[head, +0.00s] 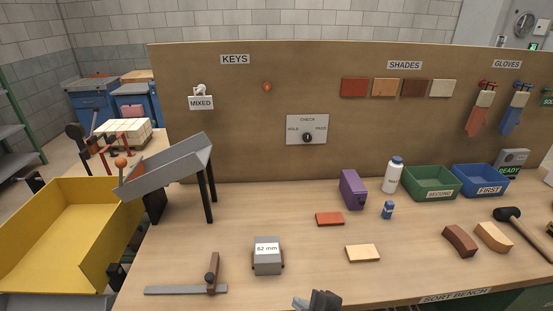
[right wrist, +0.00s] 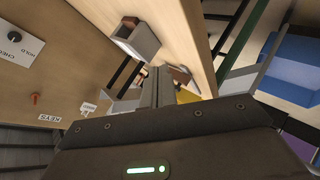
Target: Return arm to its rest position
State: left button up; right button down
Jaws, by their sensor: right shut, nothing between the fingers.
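My right gripper (head: 320,300) shows at the bottom edge of the head view, over the front of the bench, with most of the arm out of frame. In the right wrist view its fingers (right wrist: 160,88) are together with nothing between them. My left gripper is not in view. On the sort bench (head: 205,265) in front lie a red brick (head: 329,219), a cream brick (head: 363,253) and a grey block marked 62 mm (head: 267,262). The gripper is apart from all of them.
A steel square (head: 190,289) lies front left, a grey chute (head: 168,168) behind it. A purple block (head: 352,190), white bottle (head: 393,174), green bin (head: 431,184) and blue bin (head: 481,181) stand at the back.

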jog(key=s+d+f+m+g+h, duration=0.3)
jog(key=s+d+f+m, duration=0.2)
jog(key=s+d+m, duration=0.35)
jog(key=s+d+f+m+g+h, duration=0.3)
jog(key=s+d+f+m, duration=0.2)
jog(key=s+d+m, duration=0.35)
notch_tip(320, 180, down, 26)
jog(key=s+d+n+g, duration=0.1)
jog(key=s+d+n, duration=0.1)
jog(key=s+d+f+g, duration=0.1)
jog(key=s+d+f, duration=0.1)
jog(key=s+f, duration=1.4)
jog(key=shift+s+d+f, duration=0.25)
jog(key=shift+d, duration=0.05)
jog(key=shift+b, duration=0.3)
